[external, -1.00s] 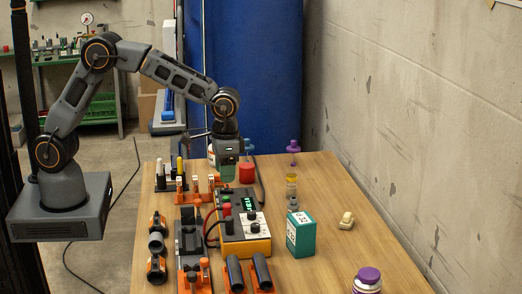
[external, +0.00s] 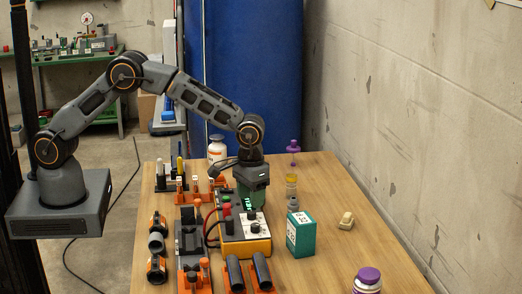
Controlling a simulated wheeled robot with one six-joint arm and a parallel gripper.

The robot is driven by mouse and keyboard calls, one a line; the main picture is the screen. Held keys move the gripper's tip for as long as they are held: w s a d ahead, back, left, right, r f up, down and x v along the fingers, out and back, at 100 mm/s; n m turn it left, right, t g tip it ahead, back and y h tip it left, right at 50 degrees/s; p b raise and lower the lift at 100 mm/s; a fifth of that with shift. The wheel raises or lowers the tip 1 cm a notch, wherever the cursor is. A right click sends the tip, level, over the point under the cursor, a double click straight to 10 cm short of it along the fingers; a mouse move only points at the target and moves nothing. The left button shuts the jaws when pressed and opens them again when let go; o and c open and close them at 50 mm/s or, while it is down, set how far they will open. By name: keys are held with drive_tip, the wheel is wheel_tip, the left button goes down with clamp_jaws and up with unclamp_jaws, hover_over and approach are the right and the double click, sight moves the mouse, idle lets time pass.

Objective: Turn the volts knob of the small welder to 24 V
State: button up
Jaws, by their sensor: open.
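The small welder (external: 247,247) is a yellow-orange box with a light panel, a green lit display (external: 249,203) and dark knobs, on the wooden table. One dark knob (external: 251,215) sits on the panel's upper part and another (external: 253,228) below it. I cannot read their markings or tell which one is volts. My gripper (external: 251,200) points down just above the far end of the welder, over the display area. Its fingers are small and partly hidden against the welder; I see nothing held in it.
A green box (external: 301,234) stands right of the welder. Clamps and dark pipe pieces (external: 262,271) lie left and in front of it. A white bottle (external: 217,149) and small purple-topped items (external: 293,150) stand behind. The table's right side is mostly clear.

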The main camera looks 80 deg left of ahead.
sight(251, 211)
drive_tip(key=shift+f, duration=2.3)
drive_tip(key=c, duration=0.9)
drive_tip(key=shift+m, duration=0.3)
drive_tip(key=m+b, duration=0.2)
drive_tip(key=m, duration=0.1)
drive_tip(key=shift+f+m, duration=0.1)
drive_tip(key=shift+m, duration=0.3)
drive_tip(key=shift+m+b, duration=0.65)
drive_tip(key=shift+m, duration=1.45)
